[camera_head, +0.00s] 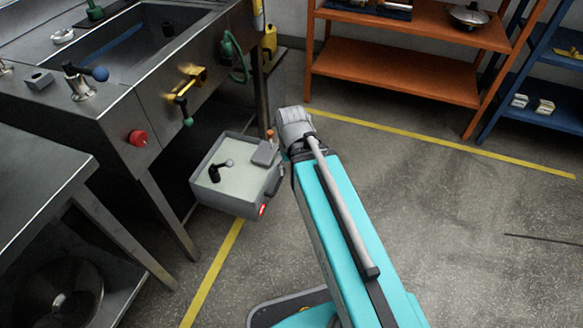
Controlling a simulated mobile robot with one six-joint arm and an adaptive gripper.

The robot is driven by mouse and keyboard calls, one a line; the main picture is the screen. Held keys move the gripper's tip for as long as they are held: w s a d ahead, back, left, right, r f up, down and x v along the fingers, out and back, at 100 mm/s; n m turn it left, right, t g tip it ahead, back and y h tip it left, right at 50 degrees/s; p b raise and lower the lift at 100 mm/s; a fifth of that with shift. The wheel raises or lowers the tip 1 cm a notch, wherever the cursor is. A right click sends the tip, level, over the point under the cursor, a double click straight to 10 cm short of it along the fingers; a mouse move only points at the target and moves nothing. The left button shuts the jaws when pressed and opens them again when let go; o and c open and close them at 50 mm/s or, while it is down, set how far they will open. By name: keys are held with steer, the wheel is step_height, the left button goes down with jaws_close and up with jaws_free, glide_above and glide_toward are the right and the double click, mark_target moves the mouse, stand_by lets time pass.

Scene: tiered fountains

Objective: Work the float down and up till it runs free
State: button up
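A grey open box (228,203) with a pale surface inside stands out from the steel bench, left of my arm. A small dark lever with a grey ball end (220,168) sits in it; this looks like the float, but I cannot tell for sure. A grey block with an orange knob (268,135) is on the box's far right corner, and a red light (262,210) is on its near side. My teal arm reaches up to a grey joint just right of the box. My gripper's fingers cannot be made out; the arm hides that area.
The steel bench with a sink (145,35) carries a blue-ended lever (98,74), a red knob (138,138) and a brass valve (185,83). A steel table (40,190) stands at left. Orange shelves (395,70) and blue shelves (550,105) stand behind. Floor at right is mostly clear.

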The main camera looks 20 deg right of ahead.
steer(key=shift+w, duration=0.1)
steer(key=c, duration=0.3)
steer(key=shift+w+r, duration=0.1)
steer(key=shift+w, duration=0.2)
steer(key=shift+c, duration=1.1)
steer(key=shift+m, duration=0.8)
steer(key=w, duration=0.2)
steer(key=w+r+p, duration=0.1)
steer(key=w, duration=0.2)
steer(key=shift+w+r, duration=0.1)
steer(key=shift+w, duration=0.25)
jaws_close()
steer(key=w+r+m+p, duration=0.2)
steer(key=w+m, duration=0.1)
steer(key=w, duration=0.7)
steer(key=w+r+m+p, duration=0.2)
steer(key=w+m, duration=0.1)
steer(key=w, duration=0.8)
steer(key=shift+w+a, duration=0.15)
steer(key=shift+w, duration=0.1)
